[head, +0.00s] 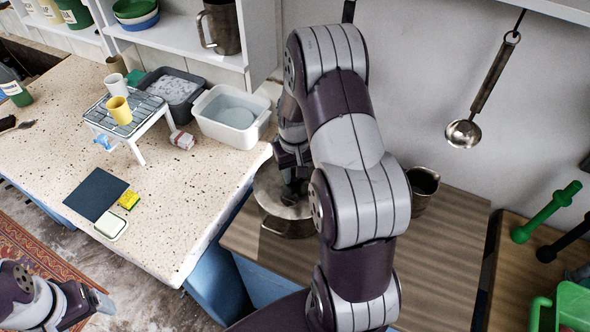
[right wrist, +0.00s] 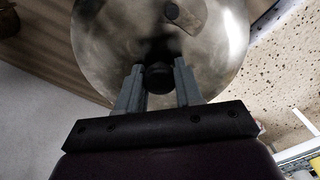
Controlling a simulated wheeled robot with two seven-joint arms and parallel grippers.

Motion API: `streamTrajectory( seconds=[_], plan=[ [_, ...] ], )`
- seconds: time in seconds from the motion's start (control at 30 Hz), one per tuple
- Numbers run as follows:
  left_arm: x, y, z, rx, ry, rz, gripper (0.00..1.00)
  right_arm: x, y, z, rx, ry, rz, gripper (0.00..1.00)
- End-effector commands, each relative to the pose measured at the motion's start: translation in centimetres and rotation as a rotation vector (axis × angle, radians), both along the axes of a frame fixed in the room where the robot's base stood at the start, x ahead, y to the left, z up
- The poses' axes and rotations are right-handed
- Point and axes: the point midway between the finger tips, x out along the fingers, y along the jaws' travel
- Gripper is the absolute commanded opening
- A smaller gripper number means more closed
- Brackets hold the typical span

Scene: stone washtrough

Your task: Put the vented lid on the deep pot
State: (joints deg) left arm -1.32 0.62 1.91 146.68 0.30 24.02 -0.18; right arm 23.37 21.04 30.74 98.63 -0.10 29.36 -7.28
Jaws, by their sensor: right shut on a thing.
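The vented lid (right wrist: 215,55) is a round metal disc with a dark knob (right wrist: 158,78) and a small dark spot near its far edge. My right gripper (right wrist: 158,88) is shut on the knob. In the head view the lid (head: 268,190) is at the top of the deep pot (head: 288,228), a metal pot on the brown wooden surface. My arm hides part of both, so I cannot tell whether the lid rests on the rim or hovers just above it. My left gripper (head: 100,302) is low at the left, away from the pot; its jaws are unclear.
The speckled stone counter (head: 170,220) lies left of the pot, with a white tub (head: 232,118), a grey basin (head: 172,90) and a wire rack (head: 125,110). A metal jug (head: 423,188) stands right of my right arm. A ladle (head: 475,110) hangs on the wall.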

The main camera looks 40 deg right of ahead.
Motion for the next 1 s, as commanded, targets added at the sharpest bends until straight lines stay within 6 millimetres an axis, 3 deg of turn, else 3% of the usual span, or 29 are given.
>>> streamTrajectory(
  seconds=[0.23,0.27,0.3,0.33,0.53,0.63,1.0],
  plan=[
    [0.0,0.0,0.01,0.0,0.0,0.0,0.82,0.03,-0.01,0.04,0.0,-0.001,0.0,0.0],
    [0.0,0.0,0.01,0.0,0.0,0.0,0.82,0.03,-0.01,0.04,0.0,-0.001,0.0,0.45],
    [0.0,0.0,0.01,0.0,0.0,0.0,0.82,0.03,-0.01,0.04,0.0,-0.001,0.0,0.58],
    [0.0,0.0,0.01,0.0,0.0,0.0,0.82,0.03,-0.01,0.04,0.0,-0.001,0.0,0.65],
    [0.0,0.0,0.0,0.0,0.0,0.0,0.82,0.02,-0.01,0.02,0.0,-0.001,0.0,0.65],
    [0.0,0.0,-0.01,0.0,0.0,0.0,0.82,-0.01,0.0,-0.01,0.0,0.0,0.0,0.91],
    [0.0,0.0,0.46,0.0,0.0,0.0,0.82,0.01,0.0,0.51,0.0,-0.001,0.0,0.91]
  ],
)
